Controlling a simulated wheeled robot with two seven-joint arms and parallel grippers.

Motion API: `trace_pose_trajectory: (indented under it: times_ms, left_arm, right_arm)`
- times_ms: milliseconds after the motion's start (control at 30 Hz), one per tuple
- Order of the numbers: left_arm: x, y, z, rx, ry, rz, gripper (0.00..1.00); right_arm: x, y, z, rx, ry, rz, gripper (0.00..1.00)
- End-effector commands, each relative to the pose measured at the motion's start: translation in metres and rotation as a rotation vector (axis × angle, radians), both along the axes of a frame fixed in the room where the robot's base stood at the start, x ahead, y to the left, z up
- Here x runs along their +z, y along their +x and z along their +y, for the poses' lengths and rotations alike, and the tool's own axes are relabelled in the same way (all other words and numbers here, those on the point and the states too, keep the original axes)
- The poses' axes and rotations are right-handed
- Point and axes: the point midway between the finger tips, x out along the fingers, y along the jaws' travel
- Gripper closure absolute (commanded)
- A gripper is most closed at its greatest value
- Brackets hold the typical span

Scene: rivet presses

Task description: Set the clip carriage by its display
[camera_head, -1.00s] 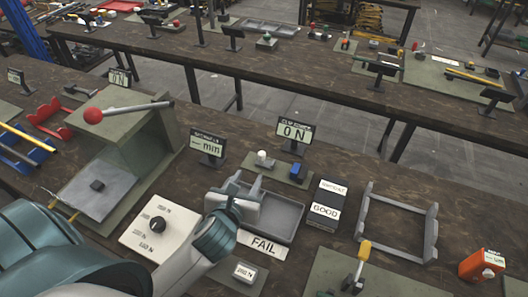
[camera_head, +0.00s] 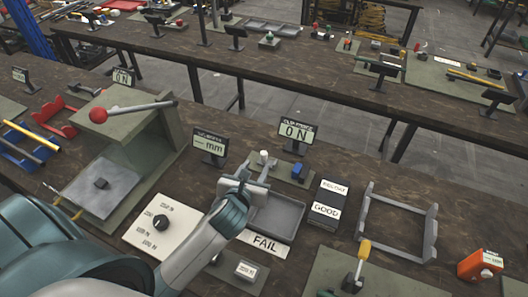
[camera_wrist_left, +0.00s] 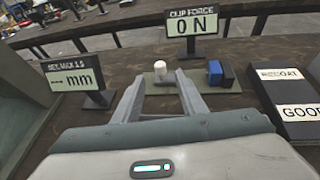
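The clip force display (camera_head: 297,132) reads 0 N; it also stands at the top of the left wrist view (camera_wrist_left: 192,24). A second display (camera_head: 210,145) beside it shows dashes and mm. A small green plate (camera_head: 276,171) in front of the displays carries a white knob (camera_head: 264,156) and a blue block (camera_head: 299,171). I cannot tell for sure which part is the carriage. My left gripper (camera_head: 256,170) is open and empty, just short of the plate. In the left wrist view, the white knob (camera_wrist_left: 160,68) shows beyond and between the fingers (camera_wrist_left: 157,97). My right gripper is not in view.
A grey tray (camera_head: 283,233) with a FAIL label lies under and right of the gripper. A black GOOD box (camera_head: 326,212) stands to the right. A dial panel (camera_head: 143,231) and a press with a red-knobbed lever (camera_head: 99,115) are to the left.

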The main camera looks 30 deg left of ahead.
Motion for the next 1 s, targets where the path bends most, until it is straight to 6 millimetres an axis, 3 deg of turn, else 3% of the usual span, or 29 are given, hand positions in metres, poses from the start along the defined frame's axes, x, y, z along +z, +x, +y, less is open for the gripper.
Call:
trace_pose_trajectory:
  times_ms: [500, 700, 1000]
  left_arm:
    - [-0.031, 0.077, 0.018, 0.002, -0.002, -0.001, 0.62]
    - [-0.039, 0.095, 0.022, 0.0, -0.001, 0.0, 0.62]
    - [-0.043, 0.101, 0.023, 0.0, -0.001, 0.0, 0.62]
  right_arm:
    - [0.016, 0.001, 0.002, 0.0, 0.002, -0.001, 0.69]
    - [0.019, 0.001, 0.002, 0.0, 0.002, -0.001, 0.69]
    - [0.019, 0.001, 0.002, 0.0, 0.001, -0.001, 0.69]
